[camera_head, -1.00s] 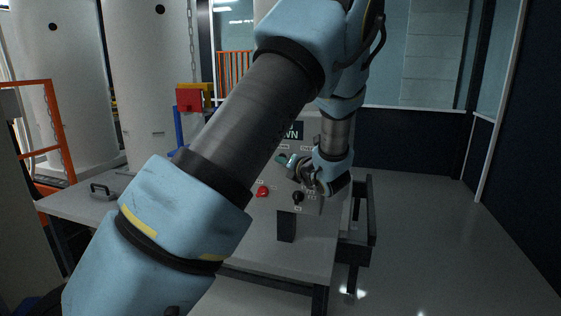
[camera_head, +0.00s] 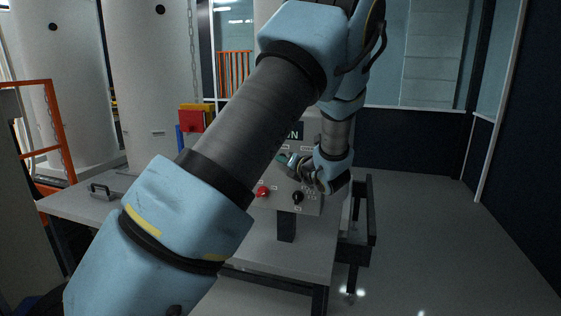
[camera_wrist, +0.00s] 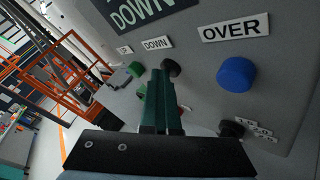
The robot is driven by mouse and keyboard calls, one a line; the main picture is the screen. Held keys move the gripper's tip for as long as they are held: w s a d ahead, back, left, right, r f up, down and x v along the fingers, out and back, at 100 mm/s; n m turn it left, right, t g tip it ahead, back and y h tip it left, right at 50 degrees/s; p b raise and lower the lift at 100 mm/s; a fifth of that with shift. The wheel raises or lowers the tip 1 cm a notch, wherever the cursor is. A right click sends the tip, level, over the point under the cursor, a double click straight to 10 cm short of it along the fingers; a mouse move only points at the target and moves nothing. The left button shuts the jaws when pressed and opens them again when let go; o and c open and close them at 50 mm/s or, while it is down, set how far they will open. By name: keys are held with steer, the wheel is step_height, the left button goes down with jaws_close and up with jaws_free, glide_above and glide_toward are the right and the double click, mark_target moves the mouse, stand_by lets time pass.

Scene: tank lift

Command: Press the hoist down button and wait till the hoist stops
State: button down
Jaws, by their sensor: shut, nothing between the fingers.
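The grey control panel (camera_wrist: 285,95) fills most of the wrist view. It carries a DOWN label (camera_wrist: 157,43), with a black button (camera_wrist: 171,68) just below it. My gripper (camera_wrist: 160,74) is shut and empty, its green fingers pointing at the panel. The fingertips overlap the lower left edge of the black button in the picture; I cannot tell whether they touch it. An UP label (camera_wrist: 125,50) and a green button (camera_wrist: 137,68) are to the left. In the head view my gripper (camera_head: 287,160) is at the panel's face, partly hidden by my wrist. The hoist is not clearly identifiable.
A blue button (camera_wrist: 236,73) under the OVER label (camera_wrist: 236,25) and a black knob (camera_wrist: 231,128) lie right of the fingers. A red button (camera_head: 263,191) is low on the panel. The grey table (camera_head: 290,262) is mostly clear. Open floor lies to the right.

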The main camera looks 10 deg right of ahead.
steer(key=shift+d+r, duration=0.1)
steer(key=shift+r, duration=0.1)
steer(key=shift+s+a+f, duration=0.15)
steer(key=shift+s+a, duration=0.3)
steer(key=shift+s, duration=0.4)
steer(key=s+a, duration=0.3)
steer(key=s, duration=0.2)
stand_by(0.4)
steer(key=shift+s, duration=0.1)
